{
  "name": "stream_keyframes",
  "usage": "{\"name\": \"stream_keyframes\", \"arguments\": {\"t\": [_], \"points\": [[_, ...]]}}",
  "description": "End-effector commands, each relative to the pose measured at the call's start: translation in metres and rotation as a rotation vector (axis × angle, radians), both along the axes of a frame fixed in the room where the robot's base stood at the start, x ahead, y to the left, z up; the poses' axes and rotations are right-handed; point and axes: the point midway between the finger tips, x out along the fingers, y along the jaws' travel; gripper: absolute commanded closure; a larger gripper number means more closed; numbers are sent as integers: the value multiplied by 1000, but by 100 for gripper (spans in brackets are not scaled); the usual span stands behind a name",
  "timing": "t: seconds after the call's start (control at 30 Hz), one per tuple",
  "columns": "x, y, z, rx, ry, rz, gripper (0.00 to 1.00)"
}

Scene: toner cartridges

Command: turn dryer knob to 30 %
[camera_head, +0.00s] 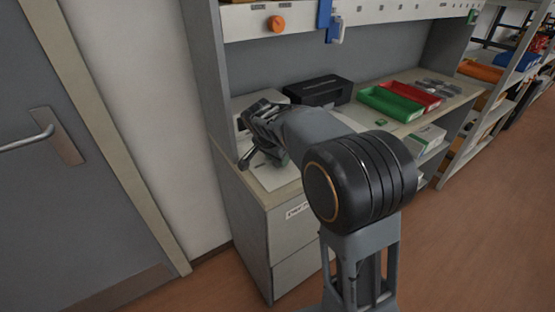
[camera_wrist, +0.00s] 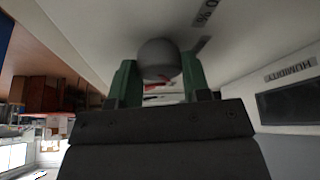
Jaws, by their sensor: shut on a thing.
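The dryer knob (camera_wrist: 158,55) is a round grey knob on a pale panel in the wrist view. My gripper (camera_wrist: 158,78) has a green-padded finger on each side of the knob and is shut on it. A red mark shows just below the knob, between the fingers. A partly cut-off label ending in "%" (camera_wrist: 207,12) is beside the knob. The dryer (camera_head: 240,122) is a pale box on the bench in the head view, mostly hidden by my gripper (camera_head: 262,140). The knob's pointer setting cannot be read.
A "HUMIDITY" label (camera_wrist: 290,70) and dark display (camera_wrist: 292,103) are on the panel. On the bench are a black box (camera_head: 320,90), a green tray (camera_head: 390,104) and a red tray (camera_head: 413,95). An orange knob (camera_head: 277,23) is on the upper rail. A door (camera_head: 75,190) stands left.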

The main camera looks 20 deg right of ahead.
Motion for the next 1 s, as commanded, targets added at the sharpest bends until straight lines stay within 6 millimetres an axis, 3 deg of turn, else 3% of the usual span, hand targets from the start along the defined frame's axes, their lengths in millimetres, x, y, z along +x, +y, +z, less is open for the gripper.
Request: {"name": "stream_keyframes", "arguments": {"t": [0.73,0.77,1.0], "points": [[-1,1,-2,3,5,-72,80],[-1,1,-2,2,5,-72,54],[0,0,-1,2,2,-72,32]]}}
